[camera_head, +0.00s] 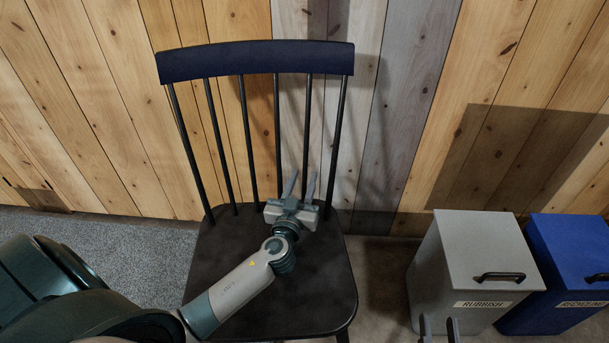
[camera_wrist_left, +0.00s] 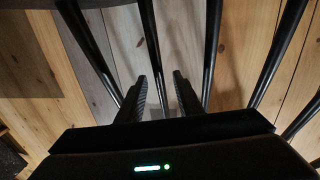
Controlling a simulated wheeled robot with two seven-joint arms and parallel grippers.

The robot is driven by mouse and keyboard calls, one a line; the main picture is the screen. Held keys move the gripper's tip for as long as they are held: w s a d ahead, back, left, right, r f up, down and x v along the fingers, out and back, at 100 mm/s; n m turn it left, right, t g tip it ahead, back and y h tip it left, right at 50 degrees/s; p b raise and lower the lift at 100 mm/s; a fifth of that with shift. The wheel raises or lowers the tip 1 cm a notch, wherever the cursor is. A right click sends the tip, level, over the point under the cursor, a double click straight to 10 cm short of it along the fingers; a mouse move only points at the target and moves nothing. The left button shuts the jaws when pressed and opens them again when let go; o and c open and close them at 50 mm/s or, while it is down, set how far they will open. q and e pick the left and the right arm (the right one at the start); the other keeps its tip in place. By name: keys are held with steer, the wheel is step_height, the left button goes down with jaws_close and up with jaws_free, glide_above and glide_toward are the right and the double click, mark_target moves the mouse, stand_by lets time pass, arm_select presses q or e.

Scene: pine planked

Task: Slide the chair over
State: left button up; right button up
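The black wooden chair (camera_head: 275,280) stands facing me, with a dark navy top rail (camera_head: 255,60) and several thin back spindles. My left gripper (camera_head: 300,185) is over the rear of the seat, in front of the right half of the back. Its two fingers are apart and point up toward the spindles. In the left wrist view my left gripper (camera_wrist_left: 162,90) also shows apart, with one spindle (camera_wrist_left: 154,50) seen in line with the gap. I cannot tell whether that spindle is between the fingers or beyond them. My right gripper (camera_head: 438,328) shows only two separated fingertips at the bottom edge.
A grey rubbish bin (camera_head: 465,260) and a blue recycling bin (camera_head: 560,265) stand right of the chair, with a strip of floor between. A pine plank wall (camera_head: 450,100) rises close behind the chair. Grey carpet (camera_head: 130,240) is open to the left.

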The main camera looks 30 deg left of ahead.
arm_select(q)
steer(key=shift+x, duration=0.85)
jaws_close()
stand_by(0.9)
